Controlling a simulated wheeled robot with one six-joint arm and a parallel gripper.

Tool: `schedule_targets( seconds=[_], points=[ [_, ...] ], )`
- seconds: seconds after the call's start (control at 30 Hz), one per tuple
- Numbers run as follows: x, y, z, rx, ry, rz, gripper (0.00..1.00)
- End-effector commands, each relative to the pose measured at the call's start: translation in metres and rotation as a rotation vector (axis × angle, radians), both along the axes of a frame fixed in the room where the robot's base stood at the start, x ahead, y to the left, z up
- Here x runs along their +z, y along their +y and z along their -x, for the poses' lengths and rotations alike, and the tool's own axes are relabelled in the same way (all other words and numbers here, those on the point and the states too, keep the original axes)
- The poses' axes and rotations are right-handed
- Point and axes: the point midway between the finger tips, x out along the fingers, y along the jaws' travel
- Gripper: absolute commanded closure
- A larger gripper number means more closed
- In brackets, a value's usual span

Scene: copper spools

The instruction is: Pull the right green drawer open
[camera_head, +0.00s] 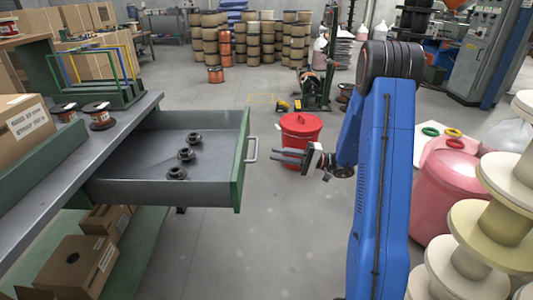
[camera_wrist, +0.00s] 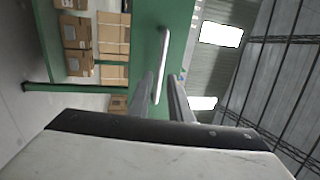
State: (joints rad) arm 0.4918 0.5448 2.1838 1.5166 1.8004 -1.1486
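The green-fronted drawer (camera_head: 243,165) stands pulled out from the grey workbench, with several dark spools (camera_head: 186,154) lying inside. Its pale bar handle (camera_head: 252,150) is on the outer face and also shows upright in the wrist view (camera_wrist: 161,68). My gripper (camera_head: 273,155) is just right of the handle, pointing at it, with a small gap in the head view. In the wrist view my gripper (camera_wrist: 162,92) has its two fingers apart, one on each side of the handle's line. It is open and holds nothing.
A red lidded bucket (camera_head: 301,129) stands on the floor behind my gripper. Pink barrels (camera_head: 450,190) and stacked cream spools (camera_head: 475,235) are at the right. Cardboard boxes (camera_head: 72,268) sit under the bench. The floor in front of the drawer is clear.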

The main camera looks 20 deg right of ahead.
Motion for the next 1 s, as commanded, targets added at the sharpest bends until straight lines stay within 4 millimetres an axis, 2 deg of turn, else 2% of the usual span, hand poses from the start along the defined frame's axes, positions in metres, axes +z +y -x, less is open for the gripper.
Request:
schedule_targets(
  seconds=[0.2,0.4,0.6,1.0],
  points=[
    [-0.008,-0.04,0.013,-0.003,0.001,0.0,0.81],
    [-0.014,-0.066,0.023,-0.002,0.001,0.001,0.81],
    [-0.016,-0.077,0.028,0.0,0.0,0.001,0.81],
    [-0.016,-0.078,0.028,0.0,0.0,0.001,0.81]
  ],
)
